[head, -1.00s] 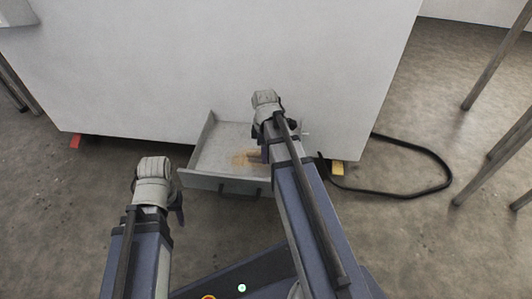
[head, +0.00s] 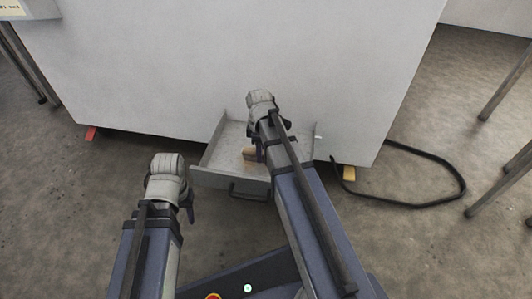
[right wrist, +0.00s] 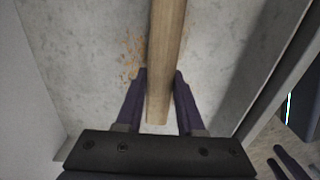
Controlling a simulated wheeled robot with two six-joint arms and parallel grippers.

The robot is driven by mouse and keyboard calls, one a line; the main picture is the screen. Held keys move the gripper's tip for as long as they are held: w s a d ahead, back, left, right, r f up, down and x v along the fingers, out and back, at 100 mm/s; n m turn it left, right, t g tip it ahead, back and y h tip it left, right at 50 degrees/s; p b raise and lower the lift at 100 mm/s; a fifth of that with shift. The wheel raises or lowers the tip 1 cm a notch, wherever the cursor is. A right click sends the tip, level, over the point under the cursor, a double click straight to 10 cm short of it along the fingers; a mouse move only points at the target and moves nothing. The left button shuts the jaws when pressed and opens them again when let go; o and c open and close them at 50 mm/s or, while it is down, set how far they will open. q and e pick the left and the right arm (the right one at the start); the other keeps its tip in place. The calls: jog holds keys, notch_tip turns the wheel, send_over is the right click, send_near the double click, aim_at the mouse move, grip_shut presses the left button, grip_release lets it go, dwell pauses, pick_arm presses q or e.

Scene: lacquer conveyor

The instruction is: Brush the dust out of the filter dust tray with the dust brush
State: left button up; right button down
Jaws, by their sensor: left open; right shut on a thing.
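The filter dust tray (head: 228,180) is a grey metal drawer pulled out from under the white housing, with a dark handle on its front. My right gripper (right wrist: 160,90) is over the tray, shut on the wooden handle of the dust brush (right wrist: 166,50). A bit of tan wood also shows beside my right gripper in the head view (head: 249,155). The brush's bristles are out of sight. Brown dust (right wrist: 133,55) lies on the tray floor left of the handle, with fainter specks to its right. My left gripper (head: 190,210) is open and empty, in front of the tray's left side.
The white housing (head: 220,70) stands close behind the tray. A black cable (head: 440,200) loops on the floor to the right, near a yellow block (head: 349,173). A red block (head: 91,132) is at the housing's left corner. Metal legs stand at both sides.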

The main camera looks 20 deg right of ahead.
aim_at(246, 147)
jog(key=shift+w+a, duration=0.4)
jog(key=shift+a, duration=0.2)
jog(key=shift+w+a, duration=0.1)
jog(key=shift+w+a+r, duration=0.1)
jog(key=shift+w+a, duration=0.4)
jog(key=shift+a, duration=0.25)
jog(key=shift+w+a, duration=0.5)
jog(key=shift+a, duration=0.25)
jog(key=shift+w+d, duration=0.35)
jog(key=shift+w, duration=0.15)
jog(key=shift+d, duration=0.15)
jog(key=shift+s+d, duration=0.55)
jog(key=shift+d, duration=0.2)
jog(key=shift+s+d, duration=0.5)
jog(key=shift+d, duration=0.25)
jog(key=shift+s+d, duration=0.55)
jog(key=shift+d, duration=0.25)
jog(key=shift+s+d, duration=0.55)
jog(key=shift+d, duration=0.2)
